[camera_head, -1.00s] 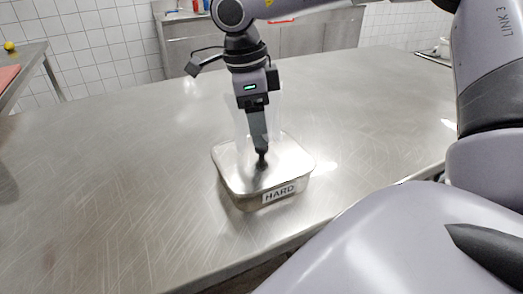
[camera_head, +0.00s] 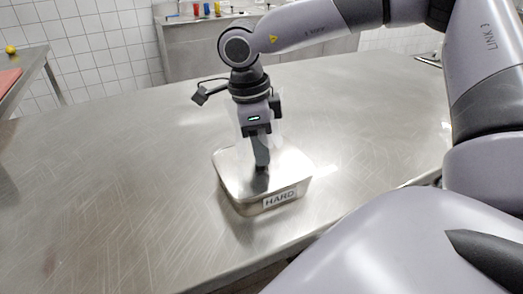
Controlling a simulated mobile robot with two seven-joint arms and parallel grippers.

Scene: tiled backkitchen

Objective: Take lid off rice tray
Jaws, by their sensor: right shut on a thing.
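A metal tray (camera_head: 240,205) with a white label reading "HARD" stands on the steel table. A flat metal lid (camera_head: 290,165) covers its top. My right gripper (camera_head: 261,165) comes down from above onto the middle of the lid. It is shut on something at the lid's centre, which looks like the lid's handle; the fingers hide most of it. I cannot see a gap between lid and tray. What is inside the tray is hidden. My left gripper is not in view.
The steel table (camera_head: 110,190) is clear around the tray. Its front edge runs close in front of the tray. At the back is a counter (camera_head: 195,42) with small coloured items. A side table with a red board (camera_head: 8,78) and a yellow thing (camera_head: 10,49) is at far left.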

